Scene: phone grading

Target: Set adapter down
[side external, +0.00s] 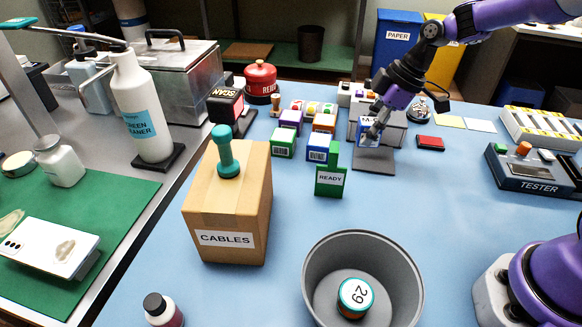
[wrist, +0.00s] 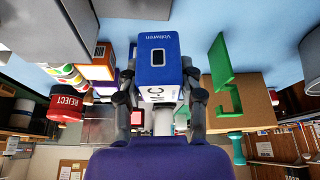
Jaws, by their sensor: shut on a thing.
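The adapter (side external: 366,139) is a small blue and white box in the side external view.
A green READY sign (side external: 330,181) and several small boxes, including a blue one (side external: 317,149), stand left of the plate. A red block (side external: 430,143) lies to its right. A CABLES carton (side external: 228,200) and grey bin (side external: 318,262) stand nearer.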

